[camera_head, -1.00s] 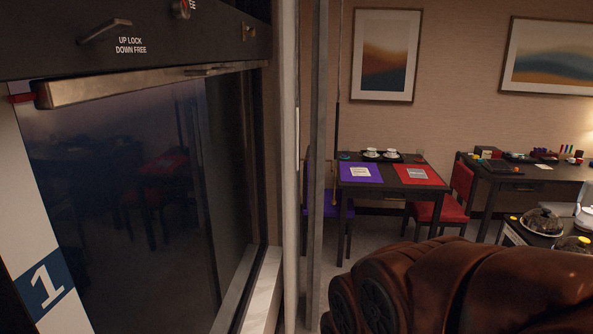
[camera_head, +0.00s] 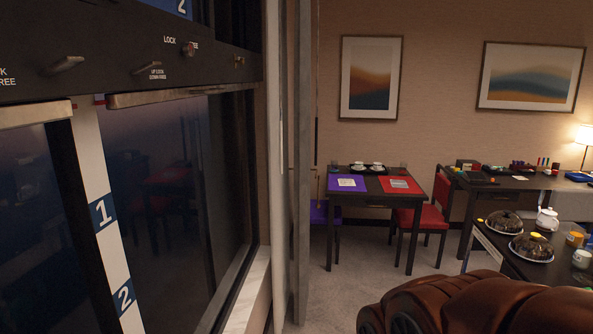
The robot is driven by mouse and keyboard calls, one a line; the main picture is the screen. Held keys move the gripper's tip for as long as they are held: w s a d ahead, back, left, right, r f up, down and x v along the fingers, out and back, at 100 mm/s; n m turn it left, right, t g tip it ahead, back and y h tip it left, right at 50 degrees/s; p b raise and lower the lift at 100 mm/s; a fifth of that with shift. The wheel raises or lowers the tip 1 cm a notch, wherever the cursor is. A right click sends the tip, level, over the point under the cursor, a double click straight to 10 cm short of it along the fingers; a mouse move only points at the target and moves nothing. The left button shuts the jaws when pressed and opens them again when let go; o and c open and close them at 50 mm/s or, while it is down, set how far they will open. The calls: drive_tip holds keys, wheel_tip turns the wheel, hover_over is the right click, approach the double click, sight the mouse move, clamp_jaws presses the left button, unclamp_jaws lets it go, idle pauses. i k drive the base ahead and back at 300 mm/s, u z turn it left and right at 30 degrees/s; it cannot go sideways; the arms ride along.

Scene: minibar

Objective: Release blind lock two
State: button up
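A dark panel (camera_head: 110,75) crosses the upper left over the window. It carries two small metal levers, a left lever (camera_head: 68,64) and a right lever (camera_head: 146,66), both slanting up to the right. "UP LOCK DOWN FREE" is printed below the right one; the left label is cut off. A knob (camera_head: 189,48) sits near the words "LOCK" and a partly hidden "FREE". A brass fitting (camera_head: 239,61) is at the panel's right. Below hang a left blind bar (camera_head: 35,113) and a right blind bar (camera_head: 170,95). I cannot tell which lever is lock two. My gripper is out of view.
A white strip (camera_head: 92,160) bears blue labels 1 and 2. A pale vertical post (camera_head: 281,150) stands right of the window. A brown leather seat (camera_head: 480,305) fills the bottom right. Behind are a dark table (camera_head: 375,199), a red chair (camera_head: 432,218) and open carpet.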

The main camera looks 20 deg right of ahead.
sight(120, 100)
drive_tip(key=z, duration=0.75)
drive_tip(key=i, duration=0.7)
drive_tip(key=z, duration=0.75)
drive_tip(key=i, duration=0.75)
drive_tip(key=u, duration=0.95)
drive_tip(key=i, duration=0.65)
drive_tip(key=u, duration=0.3)
drive_tip(key=k, duration=1.4)
drive_tip(key=u, duration=2)
